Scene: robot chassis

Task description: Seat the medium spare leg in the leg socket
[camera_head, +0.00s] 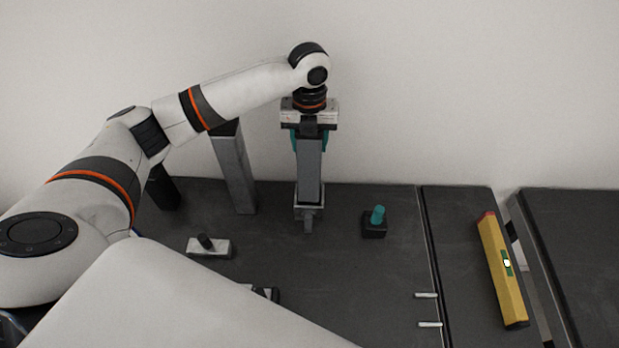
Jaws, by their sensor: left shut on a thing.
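My left gripper (310,130) points down and is shut on the upper end of a grey square leg (309,168), which hangs upright. Teal shows on both sides of the leg's top, at the jaws. A grey metal fitting (309,212), which looks like the leg socket, is at the leg's lower end. The leg and fitting overlap in this view, so I cannot tell whether the leg is inside it or just above or in front of it. My right gripper is not in view.
Another tall grey leg (235,172) and a short black post (163,190) stand left. A light block with a black knob (209,247) and a black block with a teal peg (375,224) flank the middle. A yellow level (501,270) lies right. My arm hides the front left.

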